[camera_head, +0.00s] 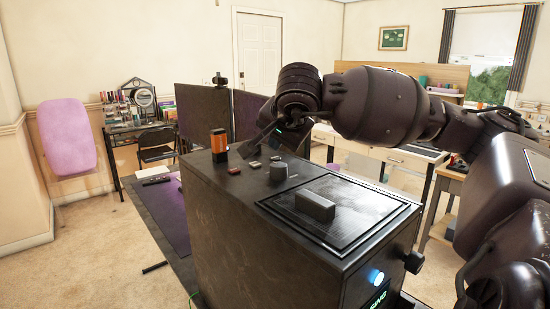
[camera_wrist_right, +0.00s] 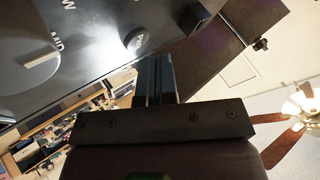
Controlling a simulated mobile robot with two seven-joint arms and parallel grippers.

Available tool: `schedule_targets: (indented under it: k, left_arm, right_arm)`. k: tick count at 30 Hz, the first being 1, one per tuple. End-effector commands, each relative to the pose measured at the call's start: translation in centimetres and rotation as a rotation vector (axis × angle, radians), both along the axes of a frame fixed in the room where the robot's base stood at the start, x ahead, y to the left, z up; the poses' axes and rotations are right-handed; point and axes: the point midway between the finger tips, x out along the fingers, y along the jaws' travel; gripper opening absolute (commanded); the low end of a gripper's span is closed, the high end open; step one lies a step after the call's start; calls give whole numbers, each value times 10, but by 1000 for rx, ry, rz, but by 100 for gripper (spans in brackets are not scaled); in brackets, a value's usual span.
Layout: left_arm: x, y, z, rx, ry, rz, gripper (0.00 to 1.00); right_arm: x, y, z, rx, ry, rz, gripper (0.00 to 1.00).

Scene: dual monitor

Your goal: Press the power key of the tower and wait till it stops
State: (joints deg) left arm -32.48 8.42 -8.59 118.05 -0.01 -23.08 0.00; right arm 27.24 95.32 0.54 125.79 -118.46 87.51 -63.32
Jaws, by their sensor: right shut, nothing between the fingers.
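The tower (camera_head: 235,225) is a big dark box in the middle of the head view, with small keys (camera_head: 254,165), a round knob (camera_head: 278,172) and a vent panel on top. In the right wrist view a round dark key (camera_wrist_right: 138,42), whose lettering looks like "PWR", sits on a dark face. My right gripper (camera_head: 262,136) is over the far end of the tower's top. Its fingers (camera_wrist_right: 155,65) are shut and empty, with the tips close beside the round key. I cannot tell whether they touch it. My left gripper is out of view.
A dark block (camera_head: 315,206) lies on the vent panel. An orange and black item (camera_head: 219,145) stands at the top's left edge. A lit blue-white light (camera_head: 375,278) and a side knob (camera_head: 414,262) are on the near side. Two monitors (camera_head: 203,108) stand behind.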

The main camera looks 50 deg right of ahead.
Motion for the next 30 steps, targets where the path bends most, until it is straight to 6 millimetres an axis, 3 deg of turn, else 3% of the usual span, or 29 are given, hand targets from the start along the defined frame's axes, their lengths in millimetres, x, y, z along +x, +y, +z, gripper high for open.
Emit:
schedule_targets:
  k: [12,30]
  left_arm:
    - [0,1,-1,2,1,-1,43]
    - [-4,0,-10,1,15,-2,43]
  right_arm:
    - [0,0,4,1,0,-1,0]
    - [1,0,48,0,-1,-1,0]
